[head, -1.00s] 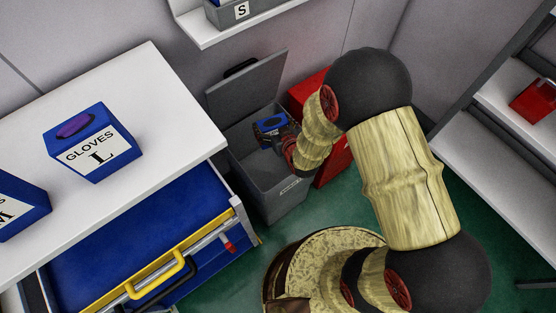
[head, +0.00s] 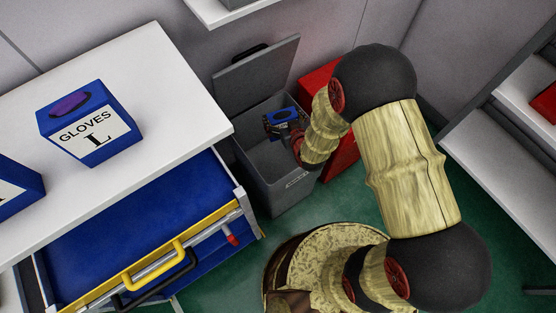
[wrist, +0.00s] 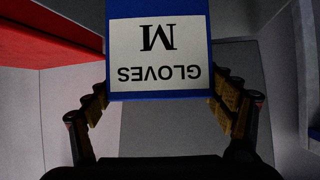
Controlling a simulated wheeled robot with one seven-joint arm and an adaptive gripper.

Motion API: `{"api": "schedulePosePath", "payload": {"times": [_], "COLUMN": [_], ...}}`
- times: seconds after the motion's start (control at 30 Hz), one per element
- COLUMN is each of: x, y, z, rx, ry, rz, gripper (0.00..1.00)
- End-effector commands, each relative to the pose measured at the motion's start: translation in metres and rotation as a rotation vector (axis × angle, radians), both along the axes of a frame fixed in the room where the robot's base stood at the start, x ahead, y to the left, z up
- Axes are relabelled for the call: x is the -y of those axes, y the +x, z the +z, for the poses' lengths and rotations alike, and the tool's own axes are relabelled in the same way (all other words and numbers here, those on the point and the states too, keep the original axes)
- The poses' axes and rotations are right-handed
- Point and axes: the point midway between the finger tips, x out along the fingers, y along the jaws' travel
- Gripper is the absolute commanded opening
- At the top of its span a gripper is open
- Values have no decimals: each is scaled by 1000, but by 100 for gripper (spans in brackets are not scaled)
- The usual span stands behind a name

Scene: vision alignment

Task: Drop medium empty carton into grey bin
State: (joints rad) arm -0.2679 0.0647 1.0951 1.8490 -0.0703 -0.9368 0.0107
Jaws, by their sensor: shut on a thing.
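The medium carton, a blue glove box with a white label reading GLOVES M (wrist: 158,55), is held between the fingers of my gripper (wrist: 160,105) in the wrist view. In the head view the carton (head: 281,117) shows as a small blue box with a dark opening, over the open top of the grey bin (head: 285,195). My gripper in the head view (head: 294,136) is partly hidden by my own wrist. The bin's lid (head: 257,75) stands open at the back. The carton appears at the height of the bin's mouth; its exact depth is hard to tell.
A red bin (head: 340,155) stands right beside the grey one. A white table (head: 150,60) with a GLOVES L box (head: 90,125) and another blue box (head: 15,190) is at left. A blue drawer cart (head: 140,225) sits below it. White shelves (head: 490,150) are at right.

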Motion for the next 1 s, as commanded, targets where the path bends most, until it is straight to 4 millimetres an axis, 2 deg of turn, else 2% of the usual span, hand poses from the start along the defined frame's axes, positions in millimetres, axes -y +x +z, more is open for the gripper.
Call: {"api": "schedulePosePath", "payload": {"times": [0.17,0.2,0.47,0.87,1.0], "x": [0,0,0,1,4], "y": [0,0,0,-1,-10], "z": [1,1,1,2,8], "rx": [1,1,1,1,2], "ry": [0,0,0,0,1], "rz": [0,0,0,0,0], "gripper": [65,85,100,100,100]}}
